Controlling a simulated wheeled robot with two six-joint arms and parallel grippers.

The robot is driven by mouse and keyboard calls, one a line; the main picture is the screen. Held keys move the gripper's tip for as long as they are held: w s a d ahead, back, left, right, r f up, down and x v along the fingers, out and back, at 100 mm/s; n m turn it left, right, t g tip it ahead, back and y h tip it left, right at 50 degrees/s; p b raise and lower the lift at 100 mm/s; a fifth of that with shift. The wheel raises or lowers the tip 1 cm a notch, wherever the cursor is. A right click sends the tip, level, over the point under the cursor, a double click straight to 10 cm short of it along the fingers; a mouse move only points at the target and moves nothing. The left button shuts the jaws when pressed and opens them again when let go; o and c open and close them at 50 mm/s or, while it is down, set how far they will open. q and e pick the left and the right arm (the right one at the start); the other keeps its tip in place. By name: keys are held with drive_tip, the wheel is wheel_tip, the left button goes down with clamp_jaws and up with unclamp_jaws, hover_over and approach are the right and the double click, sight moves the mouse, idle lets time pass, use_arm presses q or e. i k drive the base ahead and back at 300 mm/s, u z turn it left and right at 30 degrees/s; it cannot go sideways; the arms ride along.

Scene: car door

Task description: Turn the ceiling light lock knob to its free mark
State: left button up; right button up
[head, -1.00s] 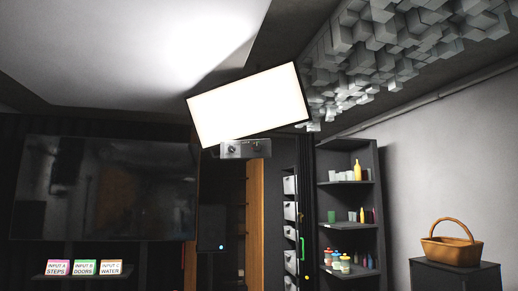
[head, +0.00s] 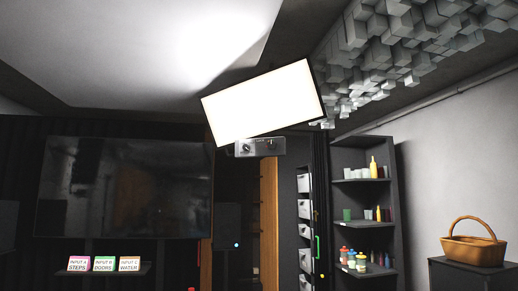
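The ceiling light (head: 264,104) is a bright white tilted panel with a dark frame, high in the middle of the head view. A small grey control box (head: 258,147) hangs under its lower edge. A round dark knob (head: 245,148) sits on the left of the box's face. A second, smaller dark detail shows on the box's right side. The marks by the knob are too small to read. Neither of my grippers is in view.
A dark screen (head: 125,188) fills the left wall, with input signs (head: 103,264) on a ledge below. A dark shelf (head: 362,221) with bottles and jars stands right of the light. A wicker basket (head: 473,245) sits on a dark cabinet at far right. Grey blocks (head: 400,50) cover part of the ceiling.

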sight(271, 145)
drive_tip(key=u, duration=0.2)
drive_tip(key=i, duration=1.25)
drive_tip(key=u, duration=0.7)
